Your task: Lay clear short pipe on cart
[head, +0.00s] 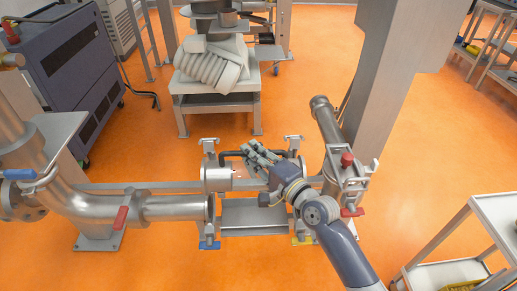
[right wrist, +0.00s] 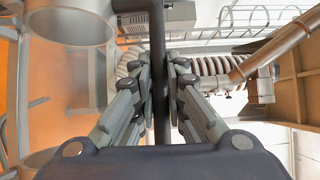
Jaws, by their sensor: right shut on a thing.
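The clear short pipe (head: 216,178) is see-through with a pale round end at its left. It lies across the middle of the head view, between the left steel pipe (head: 175,208) and the right steel pipe (head: 326,122). A dark handle bar (head: 232,153) runs along it. My right gripper (head: 252,158) is shut on this bar, which also shows between the fingers in the right wrist view (right wrist: 158,75). The pipe's clear rim (right wrist: 72,42) is at upper left there. Whether the pipe touches its neighbours is unclear. The cart (head: 487,205) stands at lower right, partly cut off. My left gripper is out of view.
A grey stand (head: 255,213) is below the pipe. Clamps with blue (head: 210,246), yellow (head: 301,240) and red (head: 352,212) handles are close by. A thick grey column (head: 385,90) rises behind at right. Orange floor is free between column and cart.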

